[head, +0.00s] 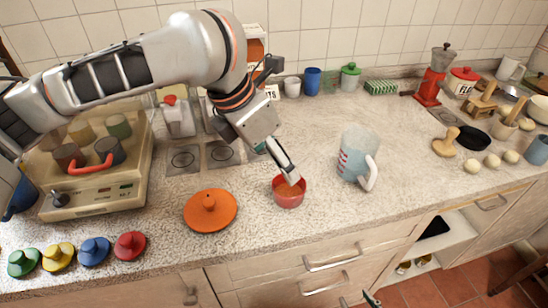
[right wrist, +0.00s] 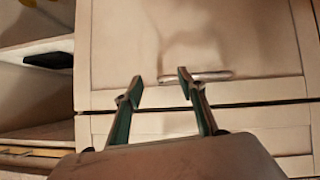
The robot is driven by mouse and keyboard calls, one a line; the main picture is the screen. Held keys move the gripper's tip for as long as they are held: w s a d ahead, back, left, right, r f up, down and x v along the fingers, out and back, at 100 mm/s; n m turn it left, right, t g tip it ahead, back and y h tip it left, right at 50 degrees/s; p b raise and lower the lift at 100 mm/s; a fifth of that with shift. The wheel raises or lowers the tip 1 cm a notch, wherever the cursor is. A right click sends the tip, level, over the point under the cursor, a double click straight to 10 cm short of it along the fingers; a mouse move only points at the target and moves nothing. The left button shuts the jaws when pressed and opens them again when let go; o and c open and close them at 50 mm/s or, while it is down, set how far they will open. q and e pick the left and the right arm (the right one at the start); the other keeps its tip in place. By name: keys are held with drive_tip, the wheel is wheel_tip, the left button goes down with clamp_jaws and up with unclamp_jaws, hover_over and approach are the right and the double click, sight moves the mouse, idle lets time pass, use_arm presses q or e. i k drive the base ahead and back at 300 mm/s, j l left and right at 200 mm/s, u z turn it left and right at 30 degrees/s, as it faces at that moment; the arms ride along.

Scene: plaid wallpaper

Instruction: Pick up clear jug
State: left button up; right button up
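The clear jug (head: 354,155), bluish and see-through with red markings and a pale handle on its right, stands upright on the counter. My left gripper (head: 288,176) reaches down at the red cup (head: 289,194), left of the jug and apart from it. Its fingertips are at the cup's mouth, and their spread cannot be told. My right gripper (head: 358,300) only just shows at the bottom edge, below the counter front. In the right wrist view its two fingers (right wrist: 160,86) are apart with nothing between them, in front of the drawer fronts.
An orange lid (head: 210,210) lies left of the red cup. A wooden stamp-like piece (head: 445,143) and pale balls (head: 492,160) are right of the jug. Drawers with metal handles (head: 333,258) and an open shelf (head: 452,238) are below. Counter around the jug is mostly clear.

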sight(358, 146)
drive_tip(key=k, duration=1)
